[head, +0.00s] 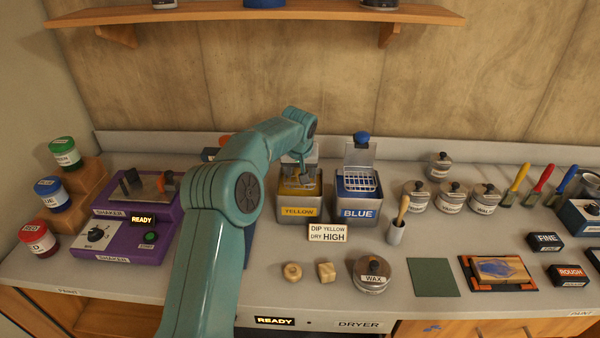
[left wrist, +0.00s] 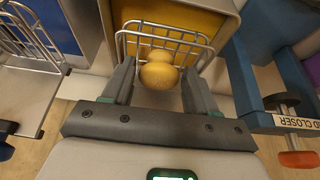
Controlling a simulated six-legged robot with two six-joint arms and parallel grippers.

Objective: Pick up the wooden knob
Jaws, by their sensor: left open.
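My left gripper (head: 300,172) reaches down over the yellow dip tank (head: 298,212) in the head view. In the left wrist view it is open (left wrist: 157,80), its fingers on either side of a rounded yellow-orange knob (left wrist: 159,72). That knob sits in a wire basket (left wrist: 190,43) by the yellow tank's opening; I cannot tell whether the fingers touch it. My arm and gripper hide it in the head view. A pale wooden knob (head: 292,271) lies on the counter next to a wooden cube (head: 327,272). My right gripper is not in view.
The blue tank (head: 358,205) with its raised basket stands just right of the yellow one. A sign (head: 328,233) and a wax tin (head: 372,275) are in front. The purple shaker (head: 125,225) stands left. A blue lid-closer frame (left wrist: 265,80) is close beside my gripper.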

